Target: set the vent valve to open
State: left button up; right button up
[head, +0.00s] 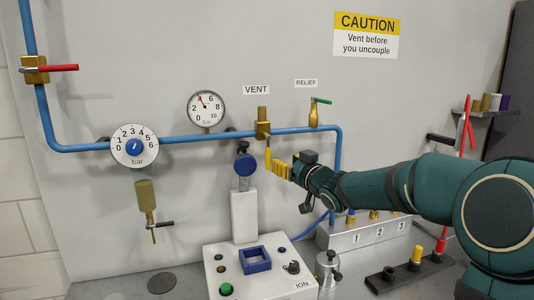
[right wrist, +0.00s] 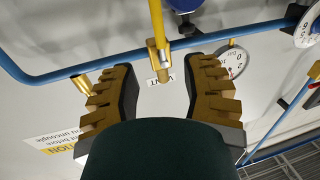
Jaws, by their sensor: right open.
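The vent valve (head: 263,129) is a brass body on the blue pipe, under a VENT label (head: 256,90). Its yellow handle (head: 267,151) hangs straight down in the head view. My right gripper (head: 283,169) is beside the handle's lower end, on its right. In the right wrist view, which is upside down, the valve body (right wrist: 158,56) and handle (right wrist: 156,20) appear ahead of my open right gripper (right wrist: 162,68), in line with the gap between its fingers. Nothing is held. Contact with the handle cannot be told. My left gripper is not in view.
A relief valve (head: 314,115) with a green lever is right of the vent valve. Gauges (head: 206,107) and a red-handled valve (head: 36,70) are to the left. A blue knob (head: 245,165) on a white column and a button panel (head: 258,274) stand below.

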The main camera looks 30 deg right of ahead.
aim_at(269, 154)
jog(key=w, duration=0.5)
jog(key=w+p, duration=0.1)
jog(key=w, duration=0.5)
jog(key=shift+d+f, duration=0.15)
jog(key=shift+d, duration=0.05)
grip_shut()
